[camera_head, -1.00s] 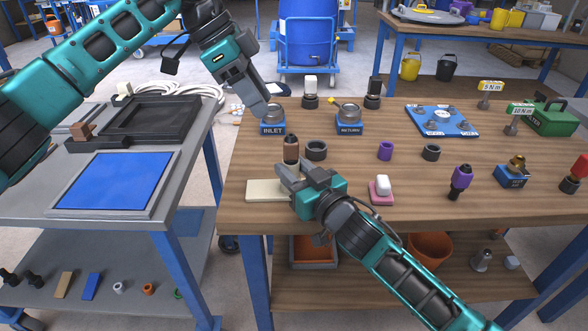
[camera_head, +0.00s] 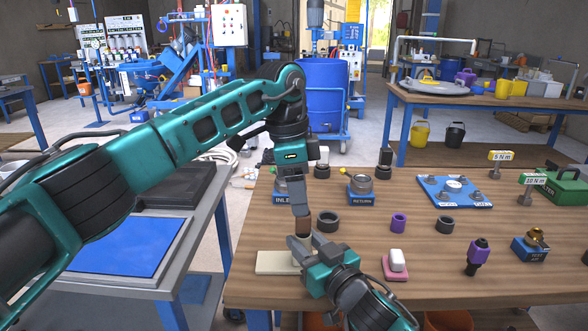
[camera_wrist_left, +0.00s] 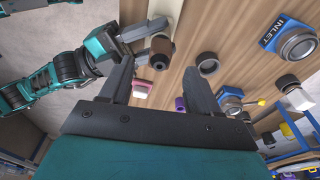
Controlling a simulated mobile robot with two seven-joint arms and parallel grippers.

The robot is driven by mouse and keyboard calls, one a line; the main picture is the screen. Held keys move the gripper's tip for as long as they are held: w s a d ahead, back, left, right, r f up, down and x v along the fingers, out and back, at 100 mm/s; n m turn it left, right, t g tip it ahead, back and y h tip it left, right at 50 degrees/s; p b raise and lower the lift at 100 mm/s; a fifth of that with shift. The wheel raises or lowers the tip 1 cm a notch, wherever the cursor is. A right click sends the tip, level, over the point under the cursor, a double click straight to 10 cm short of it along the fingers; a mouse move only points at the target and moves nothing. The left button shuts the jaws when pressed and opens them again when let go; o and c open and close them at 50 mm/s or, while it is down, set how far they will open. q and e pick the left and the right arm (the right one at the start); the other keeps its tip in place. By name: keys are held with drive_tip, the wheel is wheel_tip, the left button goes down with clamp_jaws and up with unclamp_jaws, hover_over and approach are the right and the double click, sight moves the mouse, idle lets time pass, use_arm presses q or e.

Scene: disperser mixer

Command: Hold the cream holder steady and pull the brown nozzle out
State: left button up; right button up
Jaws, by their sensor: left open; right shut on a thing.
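The cream holder (camera_head: 275,262) lies on the wooden table near its left front. Its base is flat, and an upright part shows between the right fingers. My right gripper (camera_head: 301,246) is shut on that upright part. The brown nozzle (camera_head: 303,228) stands upright in the holder, dark at its end. My left gripper (camera_head: 299,208) is open and points down just above the nozzle, partly hiding its top. In the left wrist view the nozzle (camera_wrist_left: 160,52) lies between and beyond the open left fingers (camera_wrist_left: 158,70). The cream holder (camera_wrist_left: 166,12) and right gripper (camera_wrist_left: 148,36) show behind it.
A dark ring (camera_head: 328,221) stands close to the right of the nozzle. The blue INLET block (camera_head: 283,198) and RETURN block (camera_head: 361,198) are behind. A pink block with a white top (camera_head: 396,264) is right of my right gripper. A purple ring (camera_head: 398,223) stands farther right.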

use_arm(q)
drive_tip(key=f, duration=0.4)
drive_tip(key=d+f, duration=0.1)
drive_tip(key=f, duration=0.1)
clamp_jaws()
drive_tip(key=shift+r, duration=2.95)
drive_tip(key=shift+r, duration=0.1)
drive_tip(key=shift+r, duration=1.95)
wheel_tip(320, 180, up, 11)
hover_over(303, 218)
drive_tip(key=w, duration=0.1)
drive_tip(key=shift+w+a, duration=0.2)
drive_tip(key=shift+a, duration=0.2)
